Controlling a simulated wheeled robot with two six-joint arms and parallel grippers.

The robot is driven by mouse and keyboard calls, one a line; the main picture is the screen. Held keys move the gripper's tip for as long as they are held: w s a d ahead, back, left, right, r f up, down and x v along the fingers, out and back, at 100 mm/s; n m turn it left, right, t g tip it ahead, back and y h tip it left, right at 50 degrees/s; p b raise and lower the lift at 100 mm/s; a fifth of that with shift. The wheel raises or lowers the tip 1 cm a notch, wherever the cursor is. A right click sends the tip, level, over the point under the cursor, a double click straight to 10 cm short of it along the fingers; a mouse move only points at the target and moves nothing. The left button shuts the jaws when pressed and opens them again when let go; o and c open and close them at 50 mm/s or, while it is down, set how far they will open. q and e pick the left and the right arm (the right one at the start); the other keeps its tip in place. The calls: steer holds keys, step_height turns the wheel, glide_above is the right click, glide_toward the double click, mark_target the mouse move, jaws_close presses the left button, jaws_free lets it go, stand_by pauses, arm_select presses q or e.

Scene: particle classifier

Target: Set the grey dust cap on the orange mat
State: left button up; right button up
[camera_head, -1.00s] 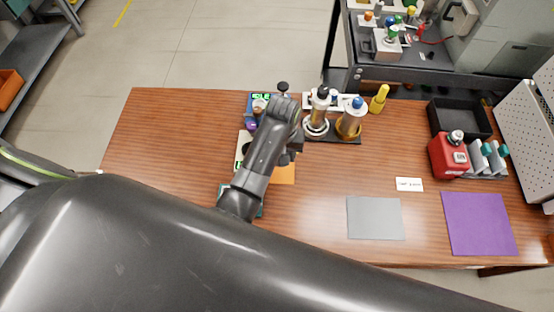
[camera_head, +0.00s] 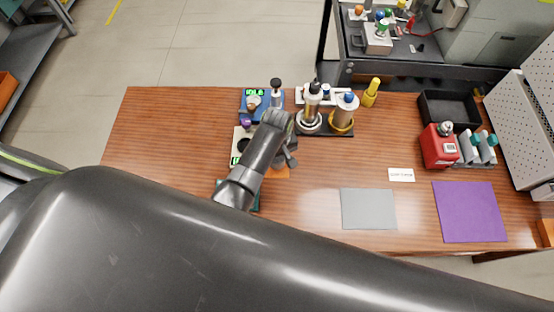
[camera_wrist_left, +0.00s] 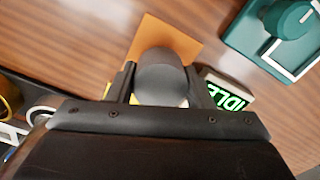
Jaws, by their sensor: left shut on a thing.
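The orange mat (camera_head: 279,172) lies on the table, mostly covered by my left arm in the head view; a corner also shows in the left wrist view (camera_wrist_left: 160,35). My left gripper (camera_wrist_left: 160,90) is shut on the grey dust cap (camera_wrist_left: 160,75), a rounded dark grey piece between its two fingers. In the wrist view the cap overlaps the mat; whether it touches the mat cannot be told. In the head view the left gripper (camera_head: 288,152) is partly hidden behind its own arm, just above the mat. My right gripper is not in view.
Behind the mat stand a blue device (camera_head: 249,103) and a stand with two cylinders (camera_head: 311,100). A teal device (camera_wrist_left: 270,35) is close by. A grey mat (camera_head: 368,209) and a purple mat (camera_head: 470,212) lie to the right, with bare table between.

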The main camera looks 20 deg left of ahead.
arm_select(q)
step_height(320, 180, down, 2)
steer(key=shift+f, duration=0.15)
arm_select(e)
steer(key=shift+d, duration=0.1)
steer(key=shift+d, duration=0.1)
arm_select(q)
steer(key=shift+f, duration=0.15)
steer(key=o, duration=1)
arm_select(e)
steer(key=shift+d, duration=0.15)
arm_select(q)
step_height(320, 180, up, 12)
steer(key=shift+r, duration=0.2)
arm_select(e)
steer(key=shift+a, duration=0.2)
